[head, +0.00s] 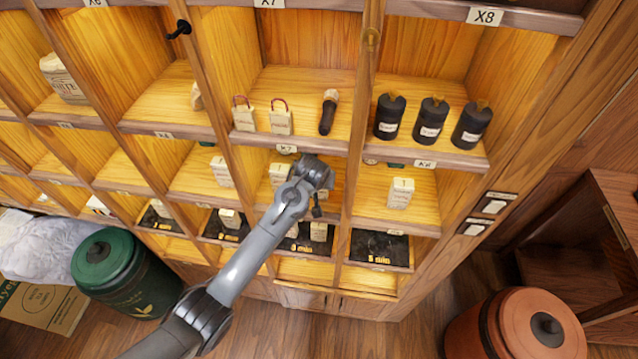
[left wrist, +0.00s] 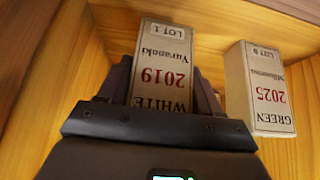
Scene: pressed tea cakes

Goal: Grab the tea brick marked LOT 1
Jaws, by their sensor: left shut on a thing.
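The tea brick marked LOT 1 (left wrist: 163,60) is a cream block reading WHITE 2019, upside down in the left wrist view. My left gripper (left wrist: 163,88) is shut on it, one finger on each side. In the head view my left gripper (head: 317,190) reaches into a middle shelf compartment, and its wrist hides the held brick. A second cream brick reading GREEN 2025 (left wrist: 260,88) stands beside the held one, a small gap away. My right gripper is in neither view.
Wooden dividers and shelf edges surround the gripper closely. Black canisters (head: 430,120) stand on the shelf above right. Another cream brick (head: 400,192) stands in the compartment to the right. A green drum (head: 125,275) and a copper-coloured drum (head: 530,325) stand below.

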